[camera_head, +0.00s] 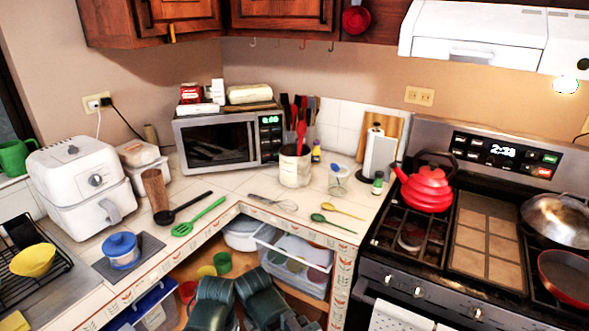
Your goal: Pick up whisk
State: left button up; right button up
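The whisk (274,202) lies flat on the tiled counter near its inner corner edge. Its thin handle points to the upper left and its wire loops to the right. It lies between the green slotted spatula and the small spoons, in front of the utensil crock. Nothing is touching it. Dark green parts that look like my folded arm links show at the bottom centre, below the counter edge. I see no gripper fingers in the head view.
A green slotted spatula (198,217) and black ladle (182,208) lie left of the whisk. A green spoon (332,223) and yellow spoon (342,211) lie right. Clear bins (298,265) sit below the counter.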

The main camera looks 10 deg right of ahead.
aim_at(252, 196)
jog(key=i+l+z, duration=0.1)
jog(key=i+z, duration=0.25)
jog(key=i, duration=0.5)
